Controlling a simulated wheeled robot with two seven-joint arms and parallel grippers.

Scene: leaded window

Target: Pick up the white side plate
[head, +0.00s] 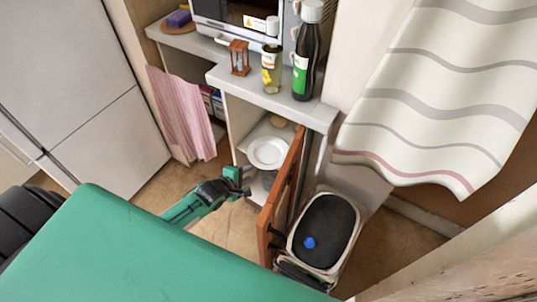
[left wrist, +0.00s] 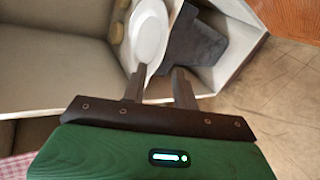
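The white side plate (head: 268,153) is on a shelf inside the open low cabinet, behind the open wooden door. It also shows in the left wrist view (left wrist: 150,32), at the top and partly cut off by the frame. My left gripper (head: 243,182) is just in front of the cabinet opening, below and left of the plate. In the left wrist view its fingers (left wrist: 159,82) are apart, with the plate's near rim close to their tips. I cannot tell whether a finger touches the rim. My right gripper is not in view.
The open wooden door (head: 281,195) stands close to the right of my gripper. A dark grey item (left wrist: 190,45) is beside the plate inside the cabinet. A bin (head: 325,232) stands right of the door. A dark bottle (head: 306,60) and an hourglass (head: 239,58) stand on the counter.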

